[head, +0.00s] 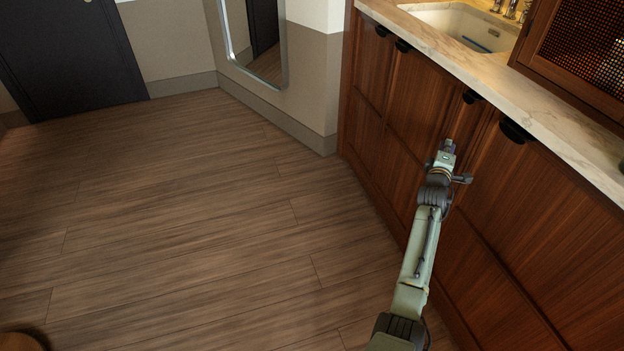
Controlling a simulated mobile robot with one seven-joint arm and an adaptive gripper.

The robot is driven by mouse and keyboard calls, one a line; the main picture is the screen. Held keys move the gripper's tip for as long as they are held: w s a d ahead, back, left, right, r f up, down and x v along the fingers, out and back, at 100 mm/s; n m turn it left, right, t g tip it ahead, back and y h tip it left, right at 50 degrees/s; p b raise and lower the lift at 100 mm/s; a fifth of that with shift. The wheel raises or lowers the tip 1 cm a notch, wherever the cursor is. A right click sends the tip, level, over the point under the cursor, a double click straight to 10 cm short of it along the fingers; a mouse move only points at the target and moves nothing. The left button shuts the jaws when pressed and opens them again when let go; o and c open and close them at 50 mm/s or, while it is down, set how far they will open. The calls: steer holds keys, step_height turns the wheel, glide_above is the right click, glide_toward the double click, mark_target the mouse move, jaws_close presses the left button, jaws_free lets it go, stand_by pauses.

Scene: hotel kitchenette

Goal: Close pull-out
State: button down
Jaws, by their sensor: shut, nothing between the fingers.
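A run of reddish-brown wooden cabinet fronts (420,95) stands under a pale marble counter on the right. Black cup handles sit along the top edge, including a small one (472,96) near my gripper and a wider one (514,131) to its right. I cannot tell which front is the pull-out; no front clearly stands out from the rest. My gripper (447,146) is shut and empty, in front of the fronts and just left of and below the small handle. I cannot tell whether it touches the wood. My arm hides part of the lower fronts.
The marble counter (560,100) overhangs the fronts and holds a sink (465,25) with a brass tap. A dark wood cabinet with a mesh panel (580,45) stands on it. A wall mirror (255,40) and dark door (70,50) are behind.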

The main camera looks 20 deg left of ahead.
steer(key=shift+w+d+r, duration=0.1)
steer(key=shift+d+r, duration=0.05)
steer(key=shift+d, duration=0.15)
stand_by(0.4)
